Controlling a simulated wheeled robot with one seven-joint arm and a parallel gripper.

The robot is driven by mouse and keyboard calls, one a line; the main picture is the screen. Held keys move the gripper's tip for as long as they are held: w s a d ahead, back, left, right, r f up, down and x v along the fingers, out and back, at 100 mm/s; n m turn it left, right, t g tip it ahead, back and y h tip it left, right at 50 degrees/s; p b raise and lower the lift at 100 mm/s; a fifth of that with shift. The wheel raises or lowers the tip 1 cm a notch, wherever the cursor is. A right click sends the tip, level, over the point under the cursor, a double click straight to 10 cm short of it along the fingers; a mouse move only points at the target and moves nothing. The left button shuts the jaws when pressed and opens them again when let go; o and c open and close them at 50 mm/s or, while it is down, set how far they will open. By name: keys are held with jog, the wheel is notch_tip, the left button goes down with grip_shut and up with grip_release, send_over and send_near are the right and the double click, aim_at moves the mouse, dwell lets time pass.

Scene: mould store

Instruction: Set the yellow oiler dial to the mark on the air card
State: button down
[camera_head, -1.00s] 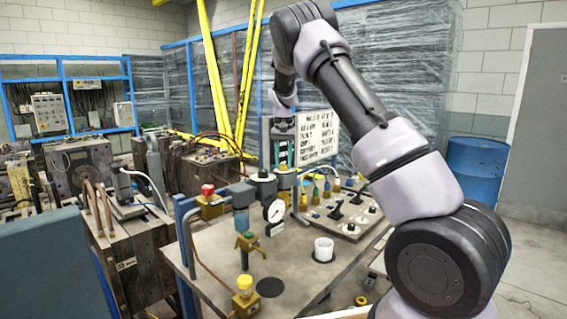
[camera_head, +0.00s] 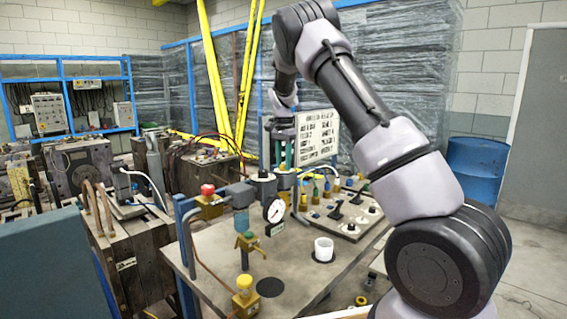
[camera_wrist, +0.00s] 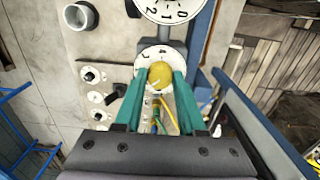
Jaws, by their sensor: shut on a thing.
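The yellow oiler dial (camera_wrist: 160,75) sits between the green fingertips of my gripper (camera_wrist: 158,86) in the wrist view, over a round white plate (camera_wrist: 150,55) with dark marks. The fingers are shut on the dial's sides. In the head view my gripper (camera_head: 285,154) reaches down to the oiler behind the gauge, and the dial is mostly hidden there. The white card (camera_head: 318,134) with rows of dark print stands just behind my gripper. Its text is too small to read, and I cannot tell which mark the dial points to.
A pressure gauge (camera_head: 275,211) hangs in front of the oiler; a numbered dial face (camera_wrist: 178,8) shows in the wrist view. A white cup (camera_head: 324,250) and a panel of switches (camera_head: 345,212) are on the bench.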

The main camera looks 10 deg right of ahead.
aim_at(283, 165)
dwell(0.4)
jog(key=c, duration=0.5)
grip_release()
jog(key=shift+r, duration=0.15)
notch_tip(283, 165, up, 11)
jog(key=shift+f, duration=0.2)
